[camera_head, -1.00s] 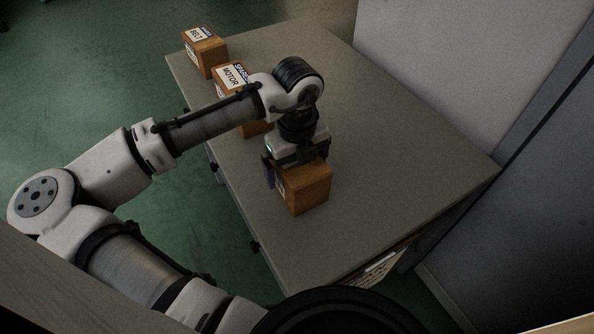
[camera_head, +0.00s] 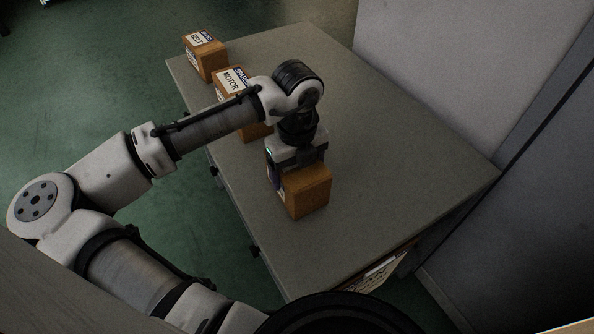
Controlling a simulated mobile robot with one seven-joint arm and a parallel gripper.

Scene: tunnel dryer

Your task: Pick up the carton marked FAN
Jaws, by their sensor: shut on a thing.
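A brown carton (camera_head: 308,194) stands on the grey cabinet top (camera_head: 390,190), right under my gripper (camera_head: 296,168). My gripper points down and is shut on this carton at its upper part. The carton's label is mostly hidden by the gripper, so I cannot read its marking. I cannot tell whether its base touches the top. A carton marked MOTOR (camera_head: 229,80) stands farther back, partly hidden behind my arm. A carton marked BELT (camera_head: 205,55) stands at the far left corner.
Another carton, mostly hidden by my arm, shows a brown part (camera_head: 256,132) between MOTOR and the held one. The right side of the top is clear. A pale wall (camera_head: 450,70) rises along the right. A printed sign (camera_head: 375,273) is on the cabinet's near side.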

